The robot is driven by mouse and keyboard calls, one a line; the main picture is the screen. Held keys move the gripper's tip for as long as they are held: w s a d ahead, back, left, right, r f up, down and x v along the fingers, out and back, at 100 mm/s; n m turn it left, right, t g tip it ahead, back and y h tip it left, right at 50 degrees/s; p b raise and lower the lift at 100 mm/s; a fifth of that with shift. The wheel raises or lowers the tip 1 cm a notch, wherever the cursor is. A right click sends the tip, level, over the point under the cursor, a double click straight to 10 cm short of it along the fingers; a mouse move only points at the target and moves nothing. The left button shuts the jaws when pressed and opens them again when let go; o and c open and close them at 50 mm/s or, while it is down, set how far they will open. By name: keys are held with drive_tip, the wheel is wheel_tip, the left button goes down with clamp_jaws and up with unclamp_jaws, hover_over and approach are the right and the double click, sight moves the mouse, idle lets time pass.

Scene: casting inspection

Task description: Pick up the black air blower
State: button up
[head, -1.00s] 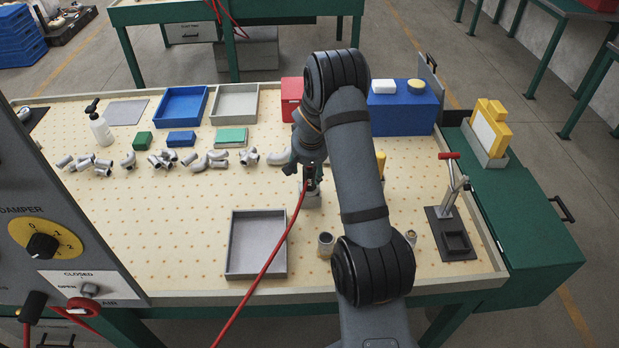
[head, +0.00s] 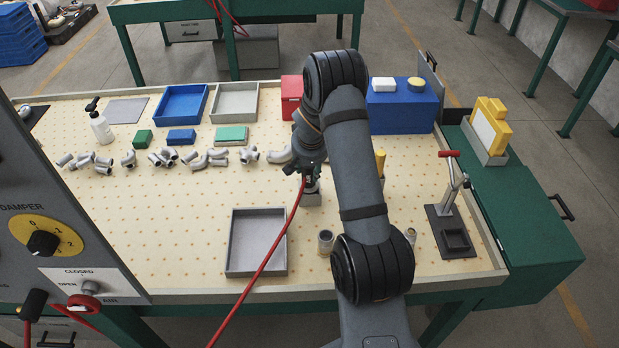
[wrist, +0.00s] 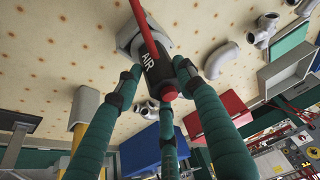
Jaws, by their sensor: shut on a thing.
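The black air blower (wrist: 155,68), marked AIR, shows in the wrist view with a red hose (wrist: 143,22) and a red end. My gripper (wrist: 158,80) has green fingers shut around its body. A grey holder (wrist: 130,35) is right behind the blower; I cannot tell whether the blower still touches it. In the head view, my gripper (head: 311,172) is over the grey holder (head: 311,199) right of the table's middle, and hides most of the blower.
The red hose (head: 262,262) runs across the front of the table. An empty grey tray (head: 282,262) lies left of the holder. Small cylindrical parts (head: 325,240) stand in front. Several pipe fittings (head: 165,157) lie at the back left. A red-handled clamp (head: 449,190) stands right.

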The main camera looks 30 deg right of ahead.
drive_tip(key=shift+w+r, duration=0.1)
drive_tip(key=shift+w, duration=0.05)
drive_tip(key=c, duration=0.3)
drive_tip(key=shift+r, duration=0.4)
drive_tip(key=r, duration=0.3)
drive_tip(key=shift+d+r, duration=0.2)
drive_tip(key=shift+r, duration=0.15)
drive_tip(key=s+d+r+b, duration=0.2)
drive_tip(key=s+d+r, duration=0.4)
drive_tip(key=d, duration=0.3)
drive_tip(key=shift+d+r, duration=0.2)
drive_tip(key=shift+d, duration=0.15)
drive_tip(key=o, duration=0.8)
drive_tip(key=shift+s, duration=0.1)
drive_tip(key=c, duration=0.5)
